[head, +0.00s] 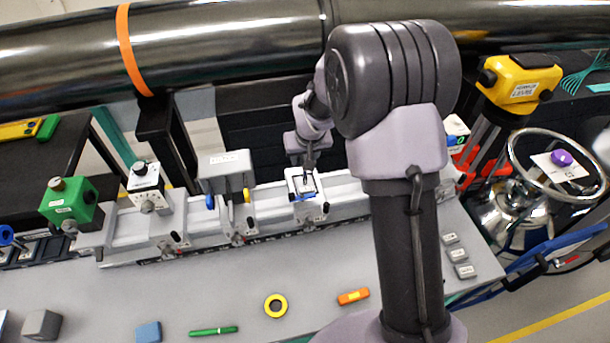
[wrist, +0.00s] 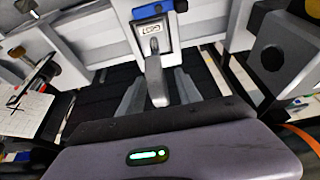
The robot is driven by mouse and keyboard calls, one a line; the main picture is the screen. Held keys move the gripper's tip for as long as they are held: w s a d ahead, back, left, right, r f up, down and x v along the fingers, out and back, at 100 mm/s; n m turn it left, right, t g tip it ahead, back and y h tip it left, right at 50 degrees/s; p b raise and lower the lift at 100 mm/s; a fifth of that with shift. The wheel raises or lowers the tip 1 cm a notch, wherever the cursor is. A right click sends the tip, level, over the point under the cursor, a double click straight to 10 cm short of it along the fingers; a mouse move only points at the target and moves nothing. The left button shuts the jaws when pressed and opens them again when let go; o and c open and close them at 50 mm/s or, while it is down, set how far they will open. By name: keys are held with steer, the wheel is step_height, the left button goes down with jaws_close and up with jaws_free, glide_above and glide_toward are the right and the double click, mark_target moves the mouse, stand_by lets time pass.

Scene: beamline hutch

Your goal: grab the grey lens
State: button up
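In the wrist view, a pale mount with a small label (wrist: 152,29), a blue part and a grey upright handle (wrist: 155,75) stands ahead. It appears to be the grey lens, but the label is too small to read surely. My gripper (wrist: 162,77) is open, with one finger on each side of the handle and visible gaps; it is not closed on it. In the head view, the same mount (head: 303,184) sits on the rail, with my gripper (head: 309,163) just over it. The fingertips are small there, and the mount's back is partly hidden.
A grey box (head: 227,168), a white-and-black unit (head: 147,187) and a green block (head: 69,201) stand left along the rail (head: 270,205). A large dark pipe (head: 230,40) runs behind. A yellow ring (head: 276,305) and an orange block (head: 353,296) lie on the bench in front.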

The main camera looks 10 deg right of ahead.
jaws_close()
steer(key=shift+w, duration=0.1)
stand_by(1.1)
